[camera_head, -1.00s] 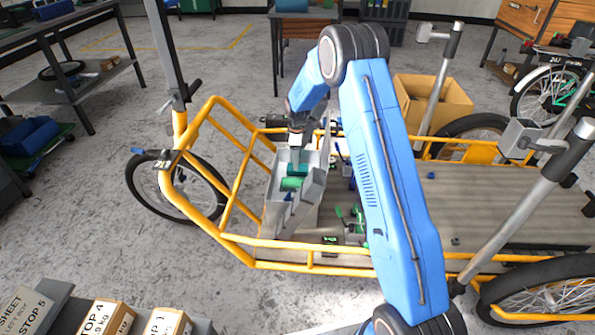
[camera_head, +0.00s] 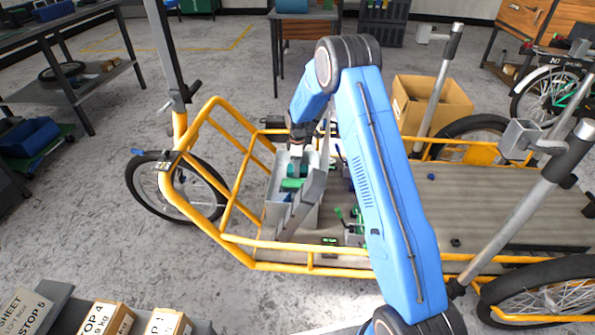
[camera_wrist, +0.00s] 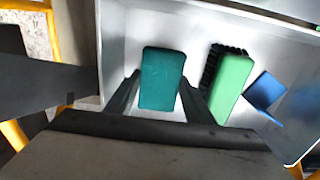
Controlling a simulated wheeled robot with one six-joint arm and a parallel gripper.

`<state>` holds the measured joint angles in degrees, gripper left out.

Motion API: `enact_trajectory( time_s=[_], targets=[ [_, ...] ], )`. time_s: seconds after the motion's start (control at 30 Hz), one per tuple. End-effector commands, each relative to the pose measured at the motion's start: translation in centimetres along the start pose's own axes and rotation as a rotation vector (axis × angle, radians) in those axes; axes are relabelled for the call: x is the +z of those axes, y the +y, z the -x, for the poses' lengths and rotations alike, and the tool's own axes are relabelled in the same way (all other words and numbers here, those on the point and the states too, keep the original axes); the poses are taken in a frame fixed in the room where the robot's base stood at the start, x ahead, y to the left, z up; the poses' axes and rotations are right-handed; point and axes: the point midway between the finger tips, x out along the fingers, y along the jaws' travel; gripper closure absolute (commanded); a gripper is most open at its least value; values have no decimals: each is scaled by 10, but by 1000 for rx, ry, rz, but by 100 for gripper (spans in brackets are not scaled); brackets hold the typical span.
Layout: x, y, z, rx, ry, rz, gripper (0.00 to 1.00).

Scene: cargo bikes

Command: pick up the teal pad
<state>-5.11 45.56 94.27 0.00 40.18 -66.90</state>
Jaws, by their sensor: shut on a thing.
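The teal pad (camera_wrist: 161,78) is a dark teal block inside a light grey bin (camera_wrist: 122,30). My gripper (camera_wrist: 160,98) reaches into the bin with one finger on each side of the pad and is shut on it. In the head view my gripper (camera_head: 299,148) points down into the bin (camera_head: 275,212), and the pad (camera_head: 299,168) shows only in part below it. I cannot tell whether the pad is clear of the bin floor.
A green brush with black bristles (camera_wrist: 232,88) lies right of the pad, and a blue item (camera_wrist: 264,91) beyond it. The bin stands on the cargo bike's bed (camera_head: 470,200), inside a yellow frame (camera_head: 245,165). A cardboard box (camera_head: 440,95) stands behind.

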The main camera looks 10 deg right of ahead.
Motion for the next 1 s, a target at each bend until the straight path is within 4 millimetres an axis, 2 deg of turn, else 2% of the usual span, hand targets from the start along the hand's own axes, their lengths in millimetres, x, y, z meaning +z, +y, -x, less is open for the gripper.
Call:
enact_trajectory(
  time_s=[0.17, 0.63, 0.8, 1.0],
  targets=[
    [0, 1, 8, 2, 1, 0, 74],
    [0, 0, 85, 2, 1, 0, 74],
    [0, 0, 98, 1, 0, 0, 74],
    [0, 0, 100, 0, 0, 0, 74]
  ],
)
